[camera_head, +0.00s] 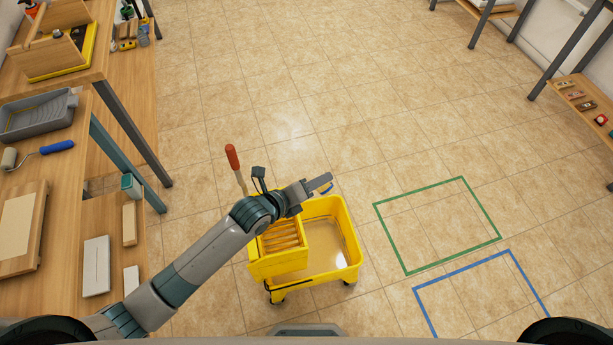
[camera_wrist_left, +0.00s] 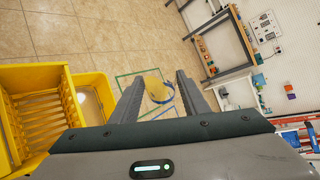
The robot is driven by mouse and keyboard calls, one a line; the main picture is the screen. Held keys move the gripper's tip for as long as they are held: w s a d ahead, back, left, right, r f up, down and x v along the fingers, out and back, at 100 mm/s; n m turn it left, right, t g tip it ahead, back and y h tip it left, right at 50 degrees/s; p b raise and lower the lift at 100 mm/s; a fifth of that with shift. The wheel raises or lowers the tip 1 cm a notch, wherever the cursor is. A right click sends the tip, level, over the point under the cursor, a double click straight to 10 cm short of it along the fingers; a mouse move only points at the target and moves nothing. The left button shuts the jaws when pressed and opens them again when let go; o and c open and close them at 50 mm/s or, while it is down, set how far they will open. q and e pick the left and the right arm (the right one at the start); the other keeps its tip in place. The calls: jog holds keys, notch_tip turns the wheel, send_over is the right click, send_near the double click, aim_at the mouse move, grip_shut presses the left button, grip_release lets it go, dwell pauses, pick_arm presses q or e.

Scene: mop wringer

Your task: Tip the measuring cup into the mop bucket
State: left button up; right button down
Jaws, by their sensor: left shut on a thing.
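The yellow mop bucket (camera_head: 353,258) stands on the floor in front of me, its wringer (camera_head: 284,240) on its left side and a pale liquid-like surface in its basin. My left gripper (camera_head: 325,183) is above the bucket's far part. It is shut on the measuring cup, which shows between the fingers in the left wrist view as a rounded yellowish shape (camera_wrist_left: 157,87) with a blue edge. My right gripper is not in view.
A red-handled lever (camera_head: 232,157) rises behind the wringer. A wooden workbench (camera_head: 95,65) with a paint tray (camera_head: 38,115) and roller lies along the left. Green (camera_head: 407,272) and blue (camera_head: 415,290) outlines mark clear floor at right. Shelves stand at far right.

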pick_arm(q)
jog(key=shift+w+a+r+n+g+h+b, duration=0.2)
jog(key=shift+n+g+h+b, duration=0.15)
jog(key=shift+n+b, duration=0.2)
jog(key=shift+w+a+r+n+g+h+b, duration=0.15)
jog(key=shift+n+g+h+b, duration=0.1)
jog(key=shift+n+h+b, duration=0.25)
dwell(1.2)
jog(key=shift+w+a+r+n+g+h+b, duration=0.1)
jog(key=shift+w+a+n+g+h+b, duration=0.35)
jog(key=shift+b, duration=1.3)
jog(key=shift+w+a+n+h+b, duration=0.2)
jog(key=shift+a+n+h+b, duration=0.3)
jog(key=shift+b, duration=1.2)
jog(key=p, duration=0.2)
jog(key=s+d+m+y+p, duration=0.1)
jog(key=p, duration=0.2)
jog(key=d+m+t+y+p, duration=0.1)
jog(key=p, duration=0.1)
jog(key=shift+s+d+r+p, duration=0.2)
jog(key=shift+s+d+p, duration=0.05)
jog(key=shift+s+p, duration=0.1)
jog(key=shift+f, duration=0.3)
jog(key=shift+s+d+m, duration=0.1)
jog(key=shift+s+m, duration=0.05)
jog(key=shift+m, duration=0.25)
jog(key=shift+f, duration=0.2)
